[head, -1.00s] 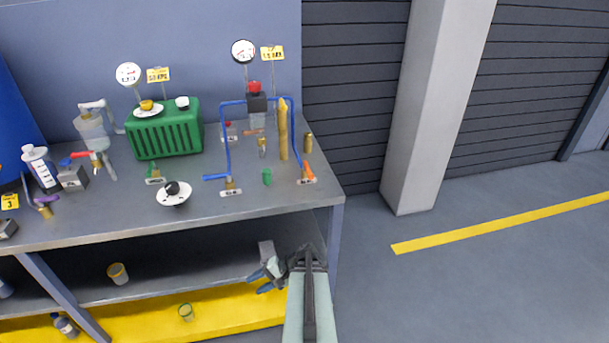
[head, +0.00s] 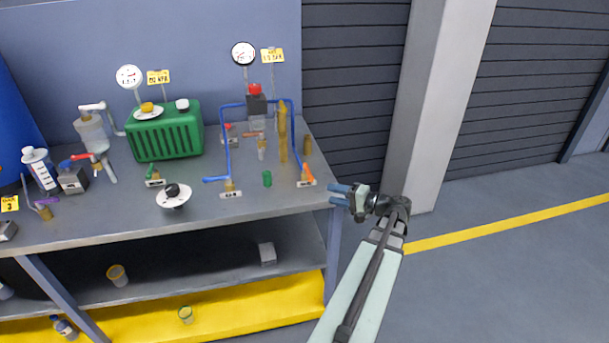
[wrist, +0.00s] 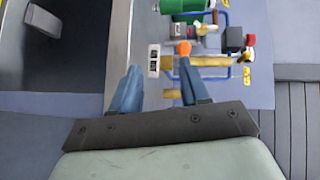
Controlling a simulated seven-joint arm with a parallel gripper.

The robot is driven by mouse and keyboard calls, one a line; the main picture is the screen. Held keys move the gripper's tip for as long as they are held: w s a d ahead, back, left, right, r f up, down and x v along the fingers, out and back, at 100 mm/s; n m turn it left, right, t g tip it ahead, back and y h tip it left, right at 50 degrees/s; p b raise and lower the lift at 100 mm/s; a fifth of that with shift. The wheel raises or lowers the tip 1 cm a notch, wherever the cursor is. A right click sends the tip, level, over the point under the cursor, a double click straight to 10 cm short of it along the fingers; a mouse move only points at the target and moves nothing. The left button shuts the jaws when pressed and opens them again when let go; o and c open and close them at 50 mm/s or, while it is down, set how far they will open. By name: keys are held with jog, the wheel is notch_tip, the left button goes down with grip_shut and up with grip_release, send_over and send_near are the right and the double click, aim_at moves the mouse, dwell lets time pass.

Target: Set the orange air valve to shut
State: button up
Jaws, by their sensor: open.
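The orange air valve (head: 307,174) stands at the right front corner of the bench, with its lever tilted up over a brass body and a white label in front. In the wrist view its orange lever (wrist: 184,48) shows just beyond the right fingertip; I cannot tell whether they touch. My gripper (head: 337,195) is off the bench's right end, to the right of the valve and a little nearer the front, with its blue fingers pointing left. In the wrist view the fingers (wrist: 159,76) are apart with nothing between them.
Left of the valve are a small green piece (head: 267,178), a blue-handled valve (head: 215,179) and blue piping (head: 228,140). A tall brass cylinder (head: 283,135) stands behind. A green ribbed tank (head: 165,133) is further left. The floor right of the bench (head: 265,203) is free.

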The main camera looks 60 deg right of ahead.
aim_at(308, 174)
notch_tip(308, 174, up, 4)
jog(key=d, duration=0.2)
jog(key=w, duration=0.4)
jog(key=w+f, duration=0.1)
jog(key=w, duration=0.3)
jog(key=w+f, duration=0.1)
jog(key=w, duration=0.4)
jog(key=shift+w+a, duration=0.1)
jog(key=shift+c, duration=0.2)
grip_shut()
